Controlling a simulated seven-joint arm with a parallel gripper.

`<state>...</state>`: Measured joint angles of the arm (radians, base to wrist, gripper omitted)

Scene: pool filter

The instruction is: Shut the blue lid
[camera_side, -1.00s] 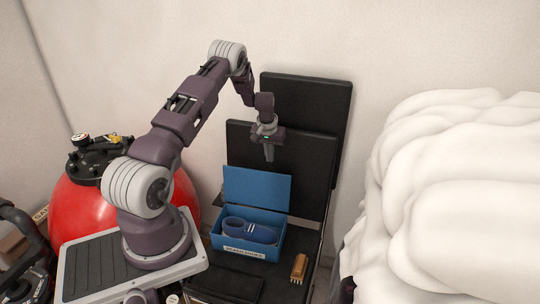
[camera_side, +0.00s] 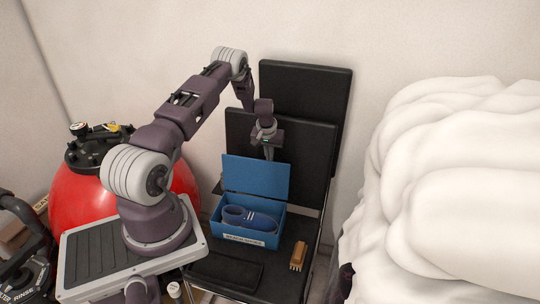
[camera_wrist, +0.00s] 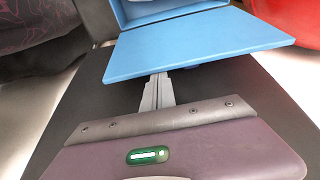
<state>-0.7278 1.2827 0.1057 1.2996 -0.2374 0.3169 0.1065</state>
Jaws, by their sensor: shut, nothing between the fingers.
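The blue box (camera_side: 268,240) stands on a black chair seat in the side view, with a blue shoe (camera_side: 262,222) inside. Its blue lid (camera_side: 255,179) stands up, open, at the box's rear edge. My gripper (camera_side: 269,153) is just behind the lid's top edge, with its fingertips hidden by the lid. In the wrist view the lid (camera_wrist: 195,42) spans the upper middle, and my gripper's fingers (camera_wrist: 158,88) are closed together and point towards its near edge. I cannot tell whether they touch it. Nothing is held.
The black chair back (camera_side: 310,160) rises behind my gripper. A wooden brush (camera_side: 298,256) lies right of the box on the seat. A white bulky cover (camera_side: 460,190) fills the right side. A red tank (camera_side: 75,205) stands at the left.

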